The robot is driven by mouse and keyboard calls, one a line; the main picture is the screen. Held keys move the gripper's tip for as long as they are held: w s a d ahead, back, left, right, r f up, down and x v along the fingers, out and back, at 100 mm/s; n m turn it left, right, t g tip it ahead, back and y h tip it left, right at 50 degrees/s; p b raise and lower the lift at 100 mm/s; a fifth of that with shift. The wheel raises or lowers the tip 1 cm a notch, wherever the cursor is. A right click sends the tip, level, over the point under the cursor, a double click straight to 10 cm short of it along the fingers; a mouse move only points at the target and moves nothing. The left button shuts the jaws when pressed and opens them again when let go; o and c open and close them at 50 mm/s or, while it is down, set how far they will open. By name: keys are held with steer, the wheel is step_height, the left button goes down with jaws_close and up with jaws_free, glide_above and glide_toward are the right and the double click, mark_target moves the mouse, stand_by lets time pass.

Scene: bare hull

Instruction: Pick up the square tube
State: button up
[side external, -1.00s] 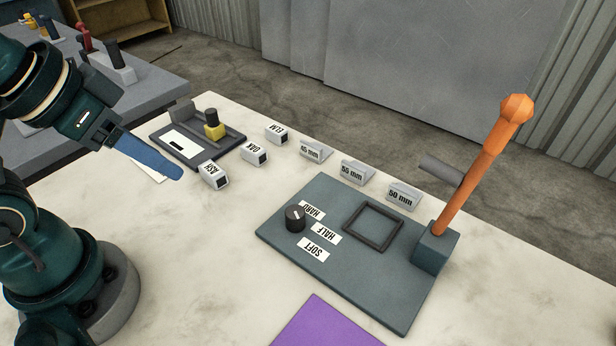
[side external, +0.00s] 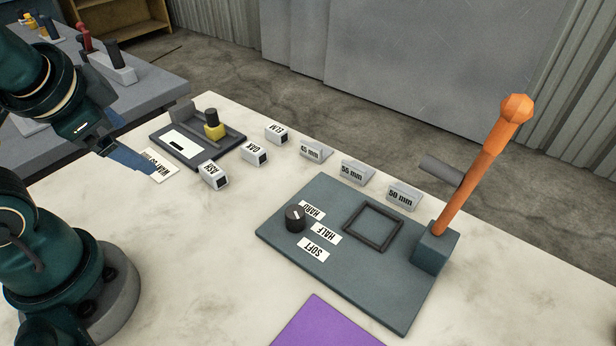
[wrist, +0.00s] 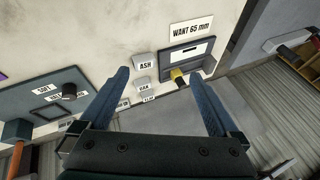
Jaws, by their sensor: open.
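I cannot tell for sure which thing is the square tube. Three small white blocks with dark square ends stand in a row: the ASH block (side external: 214,175), the OAK block (side external: 254,153) and the ELM block (side external: 276,134). A dark square frame (side external: 373,227) lies on the grey-green plate (side external: 340,275). My gripper (side external: 135,162) has blue fingers, open and empty, above the table left of the ASH block; it also shows in the wrist view (wrist: 160,76).
A dark gauge tray (side external: 170,143) holds a yellow piece (side external: 213,131) with a black top. A "WANT 65 mm" card (wrist: 191,29) lies beside it. An orange lever (side external: 475,180) rises at the plate's right corner. Size wedges (side external: 356,172) stand behind the plate. The front table is mostly clear.

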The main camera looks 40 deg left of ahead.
steer(key=w+a+r+m+y, duration=0.2)
steer(key=w+a+m+y, duration=0.5)
steer(key=a, duration=0.3)
steer(key=m+t+h, duration=0.5)
steer(key=m+t, duration=0.4)
steer(key=m, duration=1.2)
glide_above(275, 131)
steer(key=s, duration=0.4)
steer(key=f, duration=1)
steer(key=shift+d+f, duration=0.25)
steer(key=f, duration=0.1)
steer(key=f+m, duration=0.1)
steer(key=d+f+g+h, duration=0.1)
steer(key=shift+s+d+f, duration=0.1)
steer(key=shift+s+f, duration=0.25)
steer(key=shift+s+f+m, duration=0.1)
steer(key=shift+f+m, duration=0.2)
steer(key=shift+f, duration=0.05)
steer(key=shift+d+f, duration=0.1)
steer(key=shift+f, duration=0.05)
steer(key=shift+x, duration=2.45)
